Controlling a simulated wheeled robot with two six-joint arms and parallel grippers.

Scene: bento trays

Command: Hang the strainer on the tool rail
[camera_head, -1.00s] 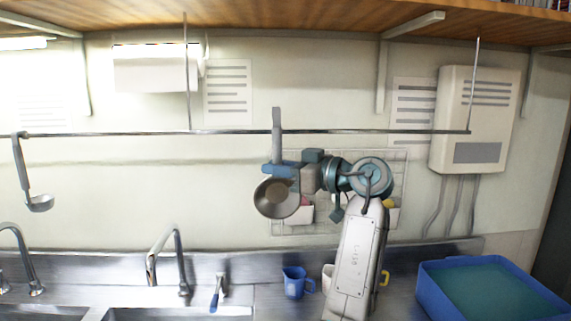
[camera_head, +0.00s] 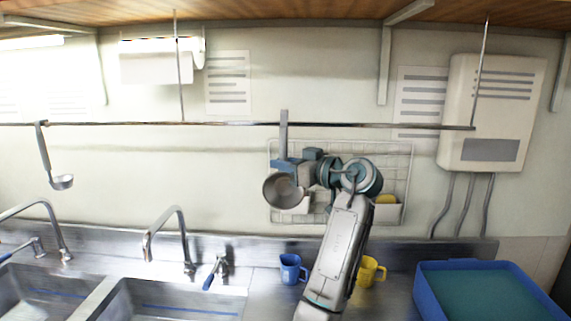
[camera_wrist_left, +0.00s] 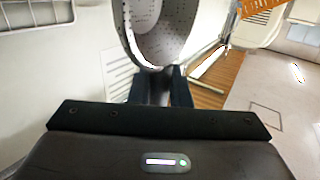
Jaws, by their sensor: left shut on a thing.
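The strainer (camera_head: 283,190) is a grey perforated bowl with a long flat handle pointing up. My left gripper (camera_head: 284,164) is shut on the handle just above the bowl. The handle's upper end crosses in front of the tool rail (camera_head: 350,126) and stands slightly above it; I cannot tell whether they touch. In the left wrist view the bowl (camera_wrist_left: 170,35) shows beyond the fingers (camera_wrist_left: 160,88), with the handle between them. My right gripper is not in view.
A ladle (camera_head: 45,155) hangs at the rail's left. A wire grid (camera_head: 400,160) is on the wall behind my arm. Below are a tap (camera_head: 178,235), a blue mug (camera_head: 291,270), a yellow mug (camera_head: 369,272) and a blue bin (camera_head: 430,300). The rail between ladle and strainer is clear.

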